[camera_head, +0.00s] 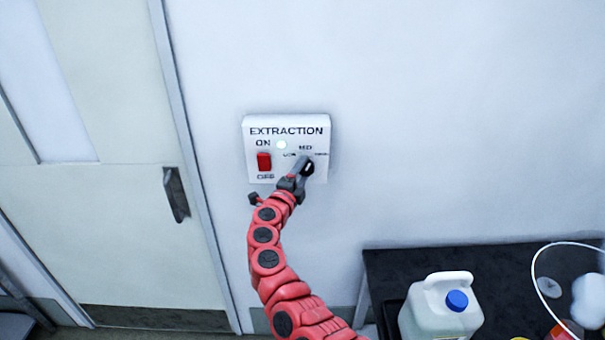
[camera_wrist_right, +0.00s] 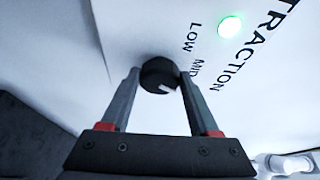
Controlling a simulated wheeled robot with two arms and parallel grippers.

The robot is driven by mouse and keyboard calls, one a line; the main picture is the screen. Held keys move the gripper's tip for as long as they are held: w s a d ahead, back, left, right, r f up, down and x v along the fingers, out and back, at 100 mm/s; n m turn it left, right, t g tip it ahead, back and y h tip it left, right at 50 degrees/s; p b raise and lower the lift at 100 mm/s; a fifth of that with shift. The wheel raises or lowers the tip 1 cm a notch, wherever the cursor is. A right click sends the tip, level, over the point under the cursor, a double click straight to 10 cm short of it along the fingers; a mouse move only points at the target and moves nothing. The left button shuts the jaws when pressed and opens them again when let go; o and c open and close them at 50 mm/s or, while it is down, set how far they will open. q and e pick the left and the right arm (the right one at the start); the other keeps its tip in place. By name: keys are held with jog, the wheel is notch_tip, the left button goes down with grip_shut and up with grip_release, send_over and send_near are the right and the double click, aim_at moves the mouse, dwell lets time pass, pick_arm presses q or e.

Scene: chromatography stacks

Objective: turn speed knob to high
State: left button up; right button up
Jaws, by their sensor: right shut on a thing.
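The white EXTRACTION box (camera_head: 257,122) is mounted on the wall, with a red ON/OFF switch (camera_head: 264,162) at its left and a lit lamp (camera_head: 281,144). It also shows in the right wrist view, where the lamp (camera_wrist_right: 229,27) glows green. The round black speed knob (camera_wrist_right: 157,72) sits between the fingers of my right gripper (camera_wrist_right: 157,84), which is shut on it. The knob's white mark points to the lower right in that view, past the MID label and away from LOW. The HIGH label is not readable there. In the head view my right gripper (camera_head: 303,169) covers most of the knob.
A dark bench (camera_head: 420,262) stands at the lower right with a white jug (camera_head: 440,308) with a blue cap on it. A pale door (camera_head: 110,220) with a dark handle (camera_head: 176,195) is at the left. The wall right of the box is bare.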

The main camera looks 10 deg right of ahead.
jog(key=shift+r+m+g+y, duration=0.1)
jog(key=shift+m+g+y, duration=0.25)
jog(key=shift+m, duration=0.85)
jog(key=shift+d+r+m+g+y+p, duration=0.1)
jog(key=shift+m+g+y+p, duration=0.45)
jog(key=shift+m, duration=1.05)
jog(key=o, duration=1.4)
jog(key=shift+c, duration=0.2)
jog(key=shift+s+a, duration=0.25)
jog(key=shift+s, duration=0.05)
jog(key=b+v, duration=0.4)
jog(key=v, duration=1.2)
jog(key=shift+s, duration=0.45)
